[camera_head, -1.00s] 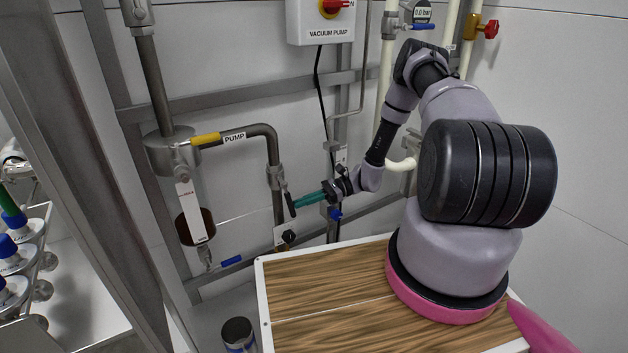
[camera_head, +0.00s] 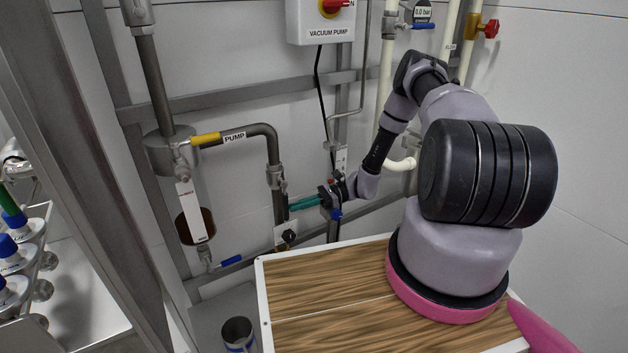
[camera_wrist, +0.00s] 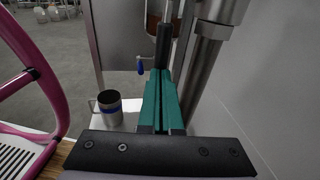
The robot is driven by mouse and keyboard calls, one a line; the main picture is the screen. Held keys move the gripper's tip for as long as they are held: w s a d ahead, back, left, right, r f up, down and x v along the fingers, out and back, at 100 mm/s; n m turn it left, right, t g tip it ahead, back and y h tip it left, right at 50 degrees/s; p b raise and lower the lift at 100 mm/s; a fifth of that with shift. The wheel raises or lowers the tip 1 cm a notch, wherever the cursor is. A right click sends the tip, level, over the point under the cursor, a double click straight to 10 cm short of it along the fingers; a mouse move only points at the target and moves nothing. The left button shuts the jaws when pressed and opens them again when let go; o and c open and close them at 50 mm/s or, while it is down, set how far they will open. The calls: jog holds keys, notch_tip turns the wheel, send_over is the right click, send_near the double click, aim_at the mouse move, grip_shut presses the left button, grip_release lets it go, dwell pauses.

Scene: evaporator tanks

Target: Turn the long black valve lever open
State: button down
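The long black valve lever (camera_head: 283,208) hangs steeply down in front of the vertical pipe below the PUMP elbow in the head view. In the wrist view the black lever (camera_wrist: 164,42) stands right at the fingertips. My gripper (camera_head: 292,206) reaches in from the right with its teal fingers at the lever. In the wrist view the fingers of my gripper (camera_wrist: 163,74) lie close together, with only a thin dark line between them. They appear to touch the lever's side; I see no clear sign of it being pinched between them.
A steel pipe (camera_wrist: 205,50) runs close to the right of the fingers. A smaller black-handled valve (camera_head: 289,237) sits below the lever. A blue-handled valve (camera_head: 230,260) is lower left. A metal cup (camera_head: 238,332) stands beside the wooden-topped base (camera_head: 330,330).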

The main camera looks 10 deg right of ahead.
jog(key=w+d+r, duration=0.1)
jog(key=d, duration=0.9)
notch_tip(320, 180, up, 30)
jog(key=s+d+n+h, duration=0.1)
jog(key=s+n+h, duration=0.1)
jog(key=n+h, duration=0.65)
jog(key=s+r+n+t+h, duration=0.3)
jog(key=s+r+t+h, duration=0.3)
jog(key=s+r, duration=1.4)
jog(key=t, duration=0.3)
jog(key=shift+r+n, duration=0.35)
